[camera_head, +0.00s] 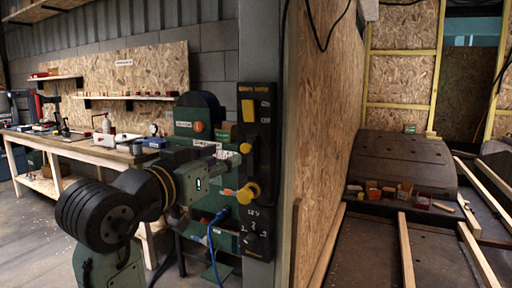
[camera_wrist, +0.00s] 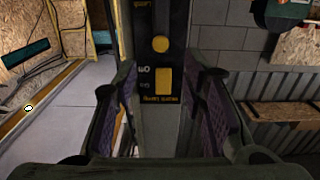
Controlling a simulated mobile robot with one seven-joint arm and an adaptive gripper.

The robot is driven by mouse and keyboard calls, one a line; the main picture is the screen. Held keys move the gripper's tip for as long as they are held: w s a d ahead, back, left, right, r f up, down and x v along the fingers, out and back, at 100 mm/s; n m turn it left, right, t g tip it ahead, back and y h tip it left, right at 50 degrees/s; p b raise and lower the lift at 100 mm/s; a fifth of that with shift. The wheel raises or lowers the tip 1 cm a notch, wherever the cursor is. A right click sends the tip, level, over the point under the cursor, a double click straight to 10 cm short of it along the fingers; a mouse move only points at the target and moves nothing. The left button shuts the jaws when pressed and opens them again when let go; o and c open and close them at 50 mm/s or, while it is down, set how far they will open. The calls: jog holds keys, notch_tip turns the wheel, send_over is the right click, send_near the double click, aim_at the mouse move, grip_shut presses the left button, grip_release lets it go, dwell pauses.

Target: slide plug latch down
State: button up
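A black control panel (camera_head: 267,130) is fixed upright on a grey post. It carries a yellow rocker (camera_head: 248,110) near the top, a round yellow button (camera_head: 245,148) below it, and a larger yellow knob-like part (camera_head: 248,193) above a "12 V" mark. I cannot tell for certain which part is the plug latch. My gripper (camera_head: 236,170) is in front of the panel's left side. In the wrist view the panel appears upside down, with the rocker (camera_wrist: 163,80) and button (camera_wrist: 160,44) between the spread fingers of my gripper (camera_wrist: 168,105). No object is held; contact with the panel is unclear.
A dark dial (camera_head: 250,240) is low on the panel. A blue cable (camera_head: 212,240) hangs beside it. A workbench (camera_head: 85,148) stands at the left. A chipboard wall (camera_head: 322,110) is right of the post; a dark wheel arch (camera_head: 405,165) lies beyond.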

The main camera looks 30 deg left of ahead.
aim_at(244, 148)
jog(key=w+p, duration=0.1)
jog(key=w, duration=0.5)
jog(key=w+p, duration=0.1)
jog(key=w, duration=0.2)
jog(key=shift+w+a+p, duration=0.2)
jog(key=shift+a+p, duration=0.1)
grip_shut()
dwell(0.4)
